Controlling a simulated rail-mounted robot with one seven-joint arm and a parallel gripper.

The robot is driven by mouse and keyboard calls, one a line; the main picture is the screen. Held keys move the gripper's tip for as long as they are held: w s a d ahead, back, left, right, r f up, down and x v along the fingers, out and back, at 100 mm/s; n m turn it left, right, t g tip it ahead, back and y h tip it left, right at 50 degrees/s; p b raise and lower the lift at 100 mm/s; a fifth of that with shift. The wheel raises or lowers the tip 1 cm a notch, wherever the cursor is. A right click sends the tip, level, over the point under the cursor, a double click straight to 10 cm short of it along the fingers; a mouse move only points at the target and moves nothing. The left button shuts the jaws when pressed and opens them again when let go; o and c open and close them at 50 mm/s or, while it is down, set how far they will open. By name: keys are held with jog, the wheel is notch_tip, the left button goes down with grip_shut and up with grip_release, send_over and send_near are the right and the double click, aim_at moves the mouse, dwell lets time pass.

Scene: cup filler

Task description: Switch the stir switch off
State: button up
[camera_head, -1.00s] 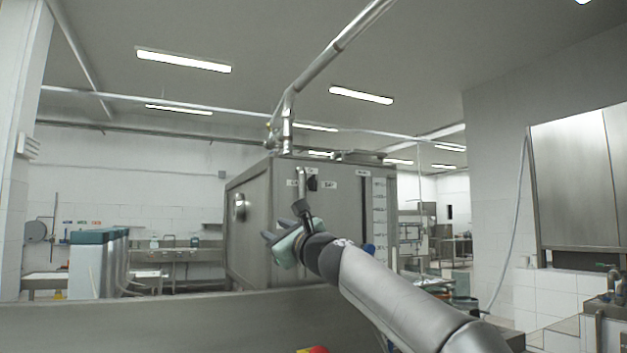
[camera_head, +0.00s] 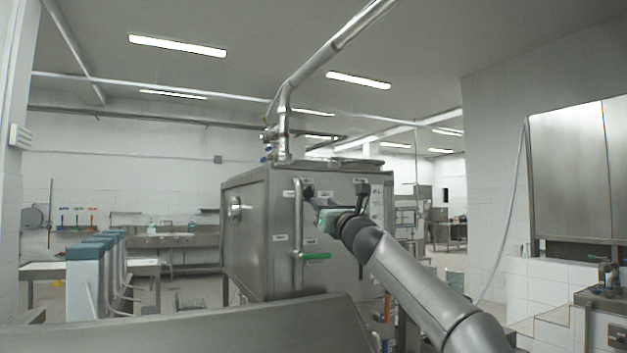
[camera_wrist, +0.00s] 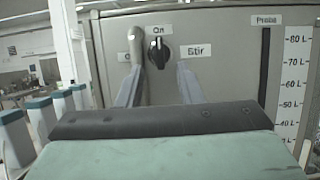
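The stir switch is a black rotary knob (camera_wrist: 159,53) on the front of a steel tank. Its pointer is upright, towards the "On" label (camera_wrist: 158,30). The "Stir" label (camera_wrist: 199,50) is to its right, and a partly hidden label (camera_wrist: 124,57) is to its left. In the head view the knob (camera_head: 309,191) shows at the tank's upper front. My gripper (camera_wrist: 159,72) is open, with one finger low on each side of the knob. It looks close to the panel; I cannot tell whether it touches. In the head view my gripper (camera_head: 317,204) is just below and right of the knob.
The steel tank (camera_head: 250,240) has a vertical pipe (camera_head: 298,225) left of the knob and a green-handled valve (camera_head: 315,256) below. A "Probe" slot (camera_wrist: 265,65) and level scale (camera_wrist: 292,90) are at right. A steel ledge (camera_head: 200,330) lies in front.

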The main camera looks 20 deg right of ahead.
aim_at(313, 193)
jog(key=p+x, duration=0.2)
jog(key=x, duration=0.1)
jog(key=p+x, duration=0.2)
jog(key=x, duration=0.1)
jog(key=shift+r+p, duration=0.25)
jog(key=shift+p, duration=0.05)
jog(key=shift+w+p, duration=0.45)
jog(key=shift+w, duration=0.1)
grip_shut()
